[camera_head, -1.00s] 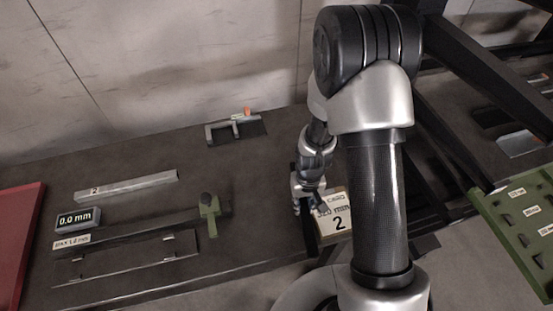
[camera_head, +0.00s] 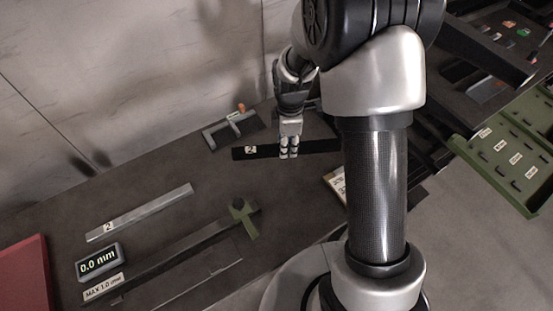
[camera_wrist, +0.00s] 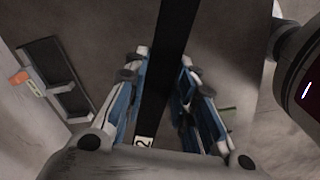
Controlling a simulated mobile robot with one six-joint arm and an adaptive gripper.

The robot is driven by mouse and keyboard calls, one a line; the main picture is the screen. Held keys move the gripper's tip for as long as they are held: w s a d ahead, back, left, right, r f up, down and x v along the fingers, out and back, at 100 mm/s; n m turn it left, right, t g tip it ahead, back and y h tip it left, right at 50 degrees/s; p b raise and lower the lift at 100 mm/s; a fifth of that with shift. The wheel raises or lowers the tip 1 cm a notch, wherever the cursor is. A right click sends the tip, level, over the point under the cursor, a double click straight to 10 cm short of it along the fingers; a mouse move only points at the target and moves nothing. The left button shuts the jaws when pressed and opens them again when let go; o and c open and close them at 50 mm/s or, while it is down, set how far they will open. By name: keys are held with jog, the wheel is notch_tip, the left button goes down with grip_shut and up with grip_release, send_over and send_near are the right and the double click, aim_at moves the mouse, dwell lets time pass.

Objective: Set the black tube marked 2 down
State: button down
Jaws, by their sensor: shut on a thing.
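The black tube marked 2 (camera_head: 262,153) is a long dark bar with a white label near its left end. In the head view it lies crosswise in my gripper (camera_head: 289,152), above or at the dark table; I cannot tell if it touches. My arm hides its right end. In the wrist view the tube (camera_wrist: 170,45) runs between the two fingers, with the label at the bottom. My gripper (camera_wrist: 160,85) is shut on it.
A grey bracket with an orange piece (camera_head: 232,128) stands behind. A silver bar marked 2 (camera_head: 140,212), a 0.0 mm display (camera_head: 98,262) and a green-ended gauge (camera_head: 240,215) are at front left. A red panel (camera_head: 28,285) is far left; a green tray (camera_head: 505,160) is right.

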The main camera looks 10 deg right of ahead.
aim_at(285, 174)
jog(key=r+n, duration=0.2)
jog(key=w+r+n, duration=0.1)
jog(key=r+n, duration=0.1)
jog(key=shift+w+d+r+n, duration=0.1)
jog(key=shift+w+r+n, duration=0.1)
jog(key=shift+r+n, duration=0.15)
notch_tip(285, 174, down, 20)
jog(key=b, duration=0.4)
jog(key=shift+r, duration=0.1)
jog(key=c, duration=1.3)
grip_release()
